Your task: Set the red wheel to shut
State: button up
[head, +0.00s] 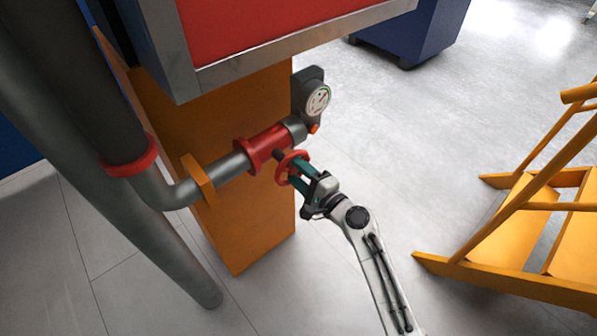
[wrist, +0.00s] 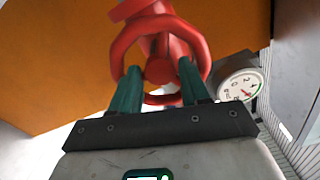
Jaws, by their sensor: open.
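The red wheel (head: 284,170) sits on a short stem at the side of the red valve body (head: 266,145) on the grey pipe. In the wrist view the red wheel (wrist: 204,50) fills the top middle, its rim curving around the two green fingers. My gripper (head: 297,172) is at the wheel in the head view. In the wrist view my gripper (wrist: 159,82) is open, with one finger on each side of the wheel's round red middle. I cannot tell whether the fingers touch the wheel.
A round gauge (head: 318,99) stands at the pipe's end, close to the wheel; it also shows in the wrist view (wrist: 240,84). An orange post (head: 250,225) is behind the pipe. Yellow steps (head: 510,220) stand at right. The floor between is clear.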

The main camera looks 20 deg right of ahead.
jog(key=b+v, duration=0.2)
jog(key=v, duration=0.8)
jog(key=shift+s, duration=0.25)
jog(key=shift+d, duration=0.1)
jog(key=s+a+f+n+g, duration=0.3)
jog(key=s+f+n+g, duration=0.65)
jog(key=s+n, duration=0.3)
jog(key=s+d+n+g+h, duration=0.2)
jog(key=s+d+g+h, duration=0.1)
jog(key=s, duration=0.4)
jog(key=s+d+n+g+h, duration=0.2)
jog(key=s+d+g, duration=0.1)
jog(key=s, duration=0.5)
jog(key=shift+s+d+g+h, duration=0.35)
jog(key=shift+d+h, duration=0.05)
jog(key=shift+d, duration=0.25)
jog(key=shift+r+n, duration=0.1)
jog(key=shift+n, duration=0.15)
jog(key=shift+c, duration=0.2)
